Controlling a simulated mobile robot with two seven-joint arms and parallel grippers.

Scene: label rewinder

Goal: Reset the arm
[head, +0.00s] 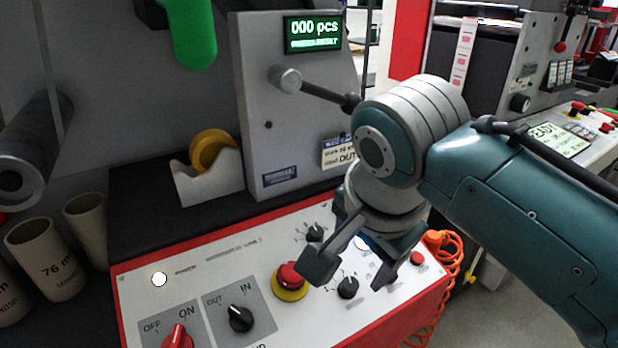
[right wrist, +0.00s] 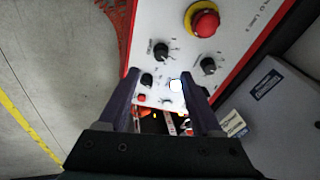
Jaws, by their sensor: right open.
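A thin dark lever arm (head: 322,92) with a grey round hub (head: 285,79) sticks out from the front of the grey counter box (head: 300,140). Its dark end knob (head: 350,102) lies close to my right arm in the picture; I cannot tell whether they touch. The green display (head: 313,33) reads 000 pcs, with a blurred line below. My right gripper (head: 352,264) is open and empty over the right part of the white control panel (head: 215,262). In the right wrist view its fingers (right wrist: 164,108) frame a lit white button (right wrist: 175,85). My left gripper is not in view.
A red emergency stop (head: 290,275) on a yellow ring stands on the panel, with black knobs (head: 348,288) beside it. A red switch (head: 177,337) and a black selector (head: 240,318) are at the front. Cardboard cores (head: 45,255) stand left. An orange coiled cable (head: 447,265) hangs right.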

